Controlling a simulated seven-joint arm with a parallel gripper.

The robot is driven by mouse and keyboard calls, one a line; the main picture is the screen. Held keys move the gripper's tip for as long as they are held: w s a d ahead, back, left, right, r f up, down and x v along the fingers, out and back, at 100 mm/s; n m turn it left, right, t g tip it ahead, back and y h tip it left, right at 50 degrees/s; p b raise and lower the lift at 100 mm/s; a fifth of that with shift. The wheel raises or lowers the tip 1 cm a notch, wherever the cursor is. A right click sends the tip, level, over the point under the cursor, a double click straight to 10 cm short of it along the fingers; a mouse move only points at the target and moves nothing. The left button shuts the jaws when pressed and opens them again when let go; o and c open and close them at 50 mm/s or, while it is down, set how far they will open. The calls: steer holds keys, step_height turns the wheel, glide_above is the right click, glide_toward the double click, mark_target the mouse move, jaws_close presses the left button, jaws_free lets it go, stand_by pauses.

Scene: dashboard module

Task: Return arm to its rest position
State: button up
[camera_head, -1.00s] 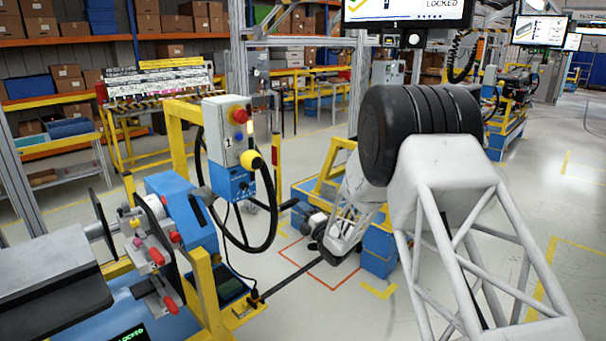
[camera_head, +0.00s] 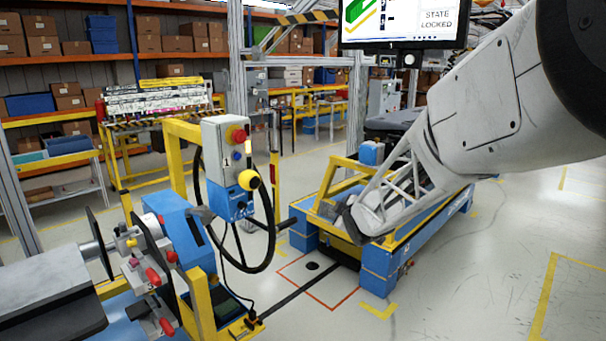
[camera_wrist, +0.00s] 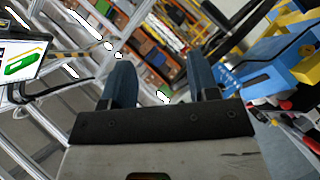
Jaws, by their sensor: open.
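My gripper (camera_wrist: 162,82) shows in the wrist view with its two dark blue fingers wide apart. Nothing is between them, and shelves show through the gap in the background. In the head view my white arm comes in from the upper right and slopes down to the middle. Its far end is near the blue and yellow cart; the fingers are not clear there. The dashboard module cannot be made out with certainty in either view.
A blue and yellow fixture (camera_head: 185,235) stands at left, with a black steering wheel (camera_head: 268,225) and a control box (camera_head: 226,150). A blue and yellow cart (camera_head: 378,268) stands beside my arm. A monitor (camera_head: 405,22) reads "STATE LOCKED". Floor is clear at lower right.

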steer(key=s+d+r+m+g+h, duration=0.2)
steer(key=s+d+m, duration=0.15)
steer(key=s, duration=0.65)
steer(key=s+d+r+m+g+h, duration=0.1)
steer(key=s+d+m+g, duration=0.25)
steer(key=s, duration=0.65)
steer(key=s+f+m+g, duration=0.2)
steer(key=s+m+g, duration=0.3)
steer(key=s, duration=2.2)
steer(key=shift+m, duration=0.8)
steer(key=shift+g, duration=0.25)
